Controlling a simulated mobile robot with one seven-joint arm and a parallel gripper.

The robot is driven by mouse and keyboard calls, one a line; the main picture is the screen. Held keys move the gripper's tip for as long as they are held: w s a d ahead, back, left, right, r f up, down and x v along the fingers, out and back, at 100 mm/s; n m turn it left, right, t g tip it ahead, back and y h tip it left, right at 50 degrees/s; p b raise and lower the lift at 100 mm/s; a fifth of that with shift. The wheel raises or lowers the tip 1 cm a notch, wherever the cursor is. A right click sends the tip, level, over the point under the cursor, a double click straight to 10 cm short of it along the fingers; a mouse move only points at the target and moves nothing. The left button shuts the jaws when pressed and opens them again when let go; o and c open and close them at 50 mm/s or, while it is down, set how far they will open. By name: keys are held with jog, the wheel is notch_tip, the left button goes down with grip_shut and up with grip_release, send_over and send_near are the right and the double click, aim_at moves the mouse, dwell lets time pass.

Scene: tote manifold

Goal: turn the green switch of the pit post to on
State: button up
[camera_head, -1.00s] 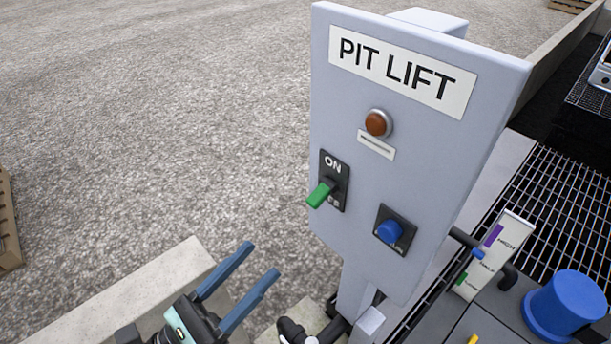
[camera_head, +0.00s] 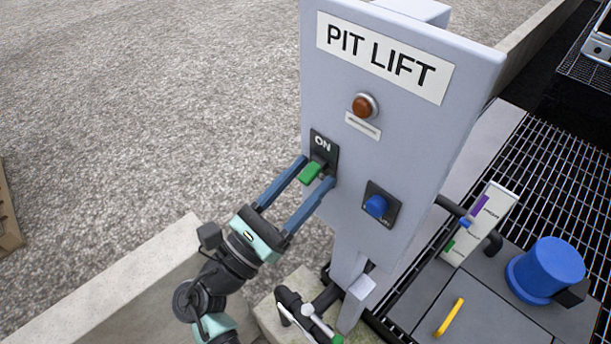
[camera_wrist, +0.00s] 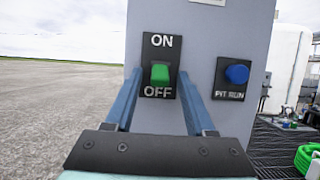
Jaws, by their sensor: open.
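The pit post (camera_head: 410,130) is a grey panel labelled PIT LIFT. Its green switch (camera_head: 311,172) sits on a black plate marked ON at the top; in the wrist view the green switch (camera_wrist: 160,74) sticks out just above the word OFF, nearer OFF than ON. My gripper (camera_head: 317,170) is open, its two blue fingers on either side of the switch. In the wrist view my gripper (camera_wrist: 158,98) has its fingers left and right of the plate, with a gap to the switch on both sides. Whether the tips touch the panel I cannot tell.
A blue PIT RUN knob (camera_head: 376,206) is right of the switch, close to the right finger's side. An amber lamp (camera_head: 364,105) is above. A grey box with a blue cylinder (camera_head: 545,270) and a yellow handle (camera_head: 449,317) stands at lower right. Open gravel lies left.

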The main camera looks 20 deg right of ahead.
grip_shut()
